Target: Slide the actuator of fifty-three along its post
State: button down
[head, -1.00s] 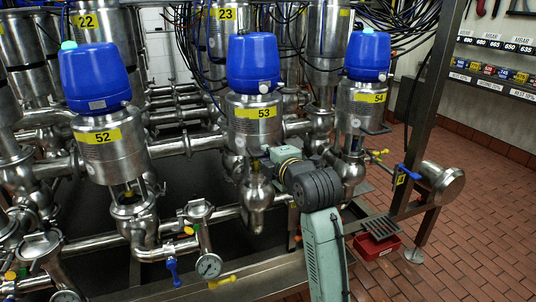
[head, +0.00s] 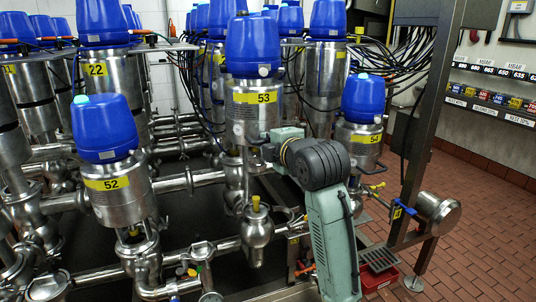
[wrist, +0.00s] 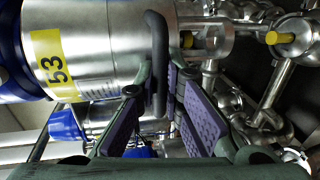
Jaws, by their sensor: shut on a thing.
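The fifty-three actuator (head: 252,118) is a steel cylinder with a yellow label and a blue cap (head: 254,47). In the head view it stands upright, clearly above the valve body (head: 257,230), whose yellow stem tip (head: 256,201) shows below it. In the wrist view the actuator (wrist: 110,60) lies sideways with its label (wrist: 53,66) at left. My gripper (wrist: 161,78) has its purple-padded fingers on either side of the actuator's dark handle bar (wrist: 157,40) and is shut on it. In the head view my arm hides the grip.
The fifty-two actuator (head: 120,200) stands lower at left and the fifty-four actuator (head: 360,150) lower at right. Pipes and valve bodies fill the space below. A steel frame post (head: 425,120) rises at right, with brick floor beyond.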

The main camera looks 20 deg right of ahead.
jog(key=shift+r, duration=0.95)
jog(key=c, duration=1.7)
grip_release()
jog(key=shift+f, duration=0.1)
jog(key=v, duration=1.2)
